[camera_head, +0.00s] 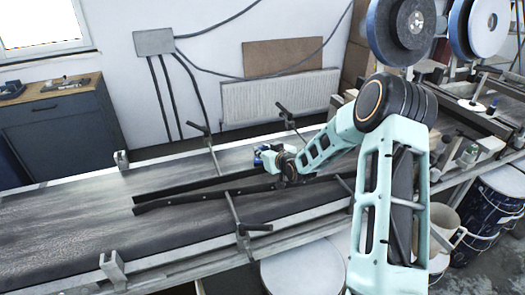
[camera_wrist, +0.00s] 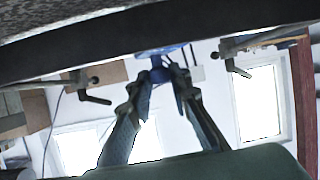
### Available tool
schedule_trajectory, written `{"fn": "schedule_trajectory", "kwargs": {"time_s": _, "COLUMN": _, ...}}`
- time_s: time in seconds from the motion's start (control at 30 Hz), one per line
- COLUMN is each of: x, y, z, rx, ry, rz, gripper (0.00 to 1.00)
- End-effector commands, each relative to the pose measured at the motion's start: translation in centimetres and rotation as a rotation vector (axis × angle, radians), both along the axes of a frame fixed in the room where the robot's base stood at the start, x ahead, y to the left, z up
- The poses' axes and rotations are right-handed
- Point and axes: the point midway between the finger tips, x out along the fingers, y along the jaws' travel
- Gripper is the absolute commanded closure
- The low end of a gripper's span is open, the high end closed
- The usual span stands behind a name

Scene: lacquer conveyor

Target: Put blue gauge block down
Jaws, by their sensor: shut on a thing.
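The blue gauge block (camera_head: 258,161) is a small blue shape at the tip of my gripper (camera_head: 272,158) in the head view, over the conveyor (camera_head: 70,215). In the wrist view the blue block (camera_wrist: 158,74) shows between the far ends of the two fingers of my gripper (camera_wrist: 161,82). The gripper is shut on it. The fingers hide part of the block. I cannot tell whether the block touches the belt.
Two dark guide rails (camera_head: 190,196) run along the belt near the gripper, with clamp handles (camera_head: 255,228) on posts. A dark cabinet (camera_head: 60,130) stands behind at the left. Buckets (camera_head: 495,205) stand at the right. The belt's left part is clear.

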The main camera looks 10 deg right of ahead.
Motion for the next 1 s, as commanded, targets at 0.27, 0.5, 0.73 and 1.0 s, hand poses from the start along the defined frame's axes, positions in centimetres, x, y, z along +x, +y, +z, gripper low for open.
{"fn": "schedule_trajectory", "kwargs": {"time_s": 0.27, "x": 0.08, "y": 0.00, "z": -0.52, "rx": -0.001, "ry": -0.004, "rz": 0.000, "gripper": 1.00}}
{"fn": "schedule_trajectory", "kwargs": {"time_s": 0.5, "x": 0.05, "y": 0.01, "z": -1.03, "rx": 0.000, "ry": -0.003, "rz": 0.001, "gripper": 1.00}}
{"fn": "schedule_trajectory", "kwargs": {"time_s": 0.73, "x": 0.01, "y": 0.01, "z": -0.90, "rx": -0.001, "ry": -0.001, "rz": 0.000, "gripper": 0.65}}
{"fn": "schedule_trajectory", "kwargs": {"time_s": 1.0, "x": 0.02, "y": 0.01, "z": -0.66, "rx": 0.000, "ry": -0.002, "rz": 0.000, "gripper": 0.65}}
